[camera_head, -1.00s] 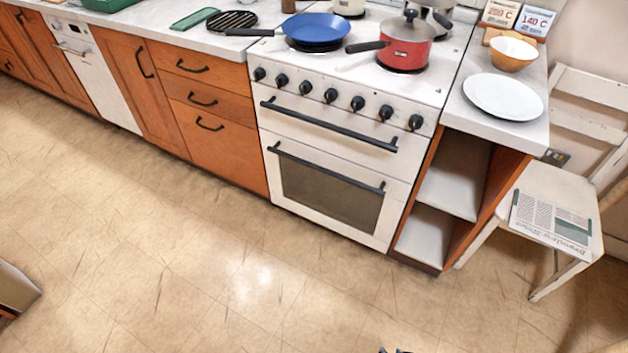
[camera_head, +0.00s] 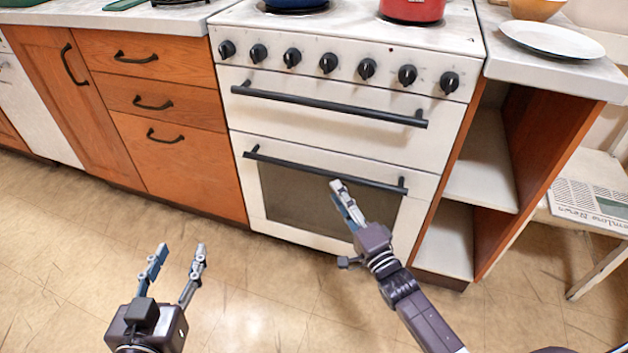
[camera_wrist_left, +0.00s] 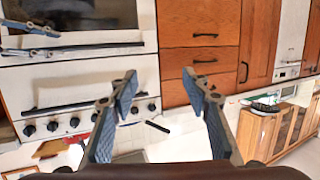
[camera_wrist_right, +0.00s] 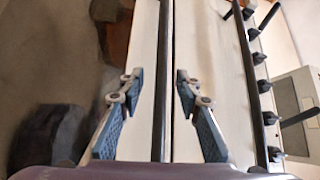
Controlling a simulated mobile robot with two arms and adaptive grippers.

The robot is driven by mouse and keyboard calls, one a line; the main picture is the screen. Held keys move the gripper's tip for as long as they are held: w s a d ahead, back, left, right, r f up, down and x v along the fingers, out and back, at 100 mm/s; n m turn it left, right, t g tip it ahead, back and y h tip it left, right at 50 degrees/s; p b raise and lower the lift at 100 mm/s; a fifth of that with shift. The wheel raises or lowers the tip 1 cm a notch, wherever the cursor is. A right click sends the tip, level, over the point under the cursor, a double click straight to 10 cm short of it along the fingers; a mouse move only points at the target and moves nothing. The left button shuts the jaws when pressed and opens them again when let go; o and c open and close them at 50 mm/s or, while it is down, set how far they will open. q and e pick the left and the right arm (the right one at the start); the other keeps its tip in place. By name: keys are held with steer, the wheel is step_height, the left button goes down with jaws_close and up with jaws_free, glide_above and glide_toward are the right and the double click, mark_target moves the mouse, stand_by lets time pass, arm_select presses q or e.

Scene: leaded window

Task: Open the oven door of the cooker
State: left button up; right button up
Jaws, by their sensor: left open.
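The cooker (camera_head: 345,50) is white, with an upper handle and a lower oven door (camera_head: 292,198) with a dark window. The oven door is shut. Its dark bar handle (camera_head: 290,165) runs along the door's top. My right gripper (camera_head: 338,191) is in front of this handle, right of its middle. In the right wrist view its fingers are open, with the handle (camera_wrist_right: 160,60) running between the fingertips; contact cannot be told. My left gripper (camera_head: 178,250) is open and empty, low over the floor left of the cooker. The left wrist view shows the cooker upside down.
A second bar handle (camera_head: 330,103) lies above the door, below a row of black knobs (camera_head: 328,63). A blue pan and red pot (camera_head: 412,9) stand on top. Drawers (camera_head: 150,100) are at left, open shelves (camera_head: 480,165) at right. The floor (camera_head: 60,230) in front is clear.

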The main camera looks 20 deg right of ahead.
mark_target(325, 176)
steer(key=b+x, duration=0.2)
steer(key=x, duration=0.5)
steer(key=shift+d+r, duration=0.1)
arm_select(q)
step_height(325, 176, up, 12)
steer(key=d+t+h, duration=0.1)
steer(key=t, duration=0.4)
steer(key=shift+d+f+t+h, duration=0.2)
steer(key=shift+d+t+h, duration=0.1)
steer(key=shift+t, duration=0.1)
arm_select(e)
steer(key=shift+w, duration=0.35)
jaws_close()
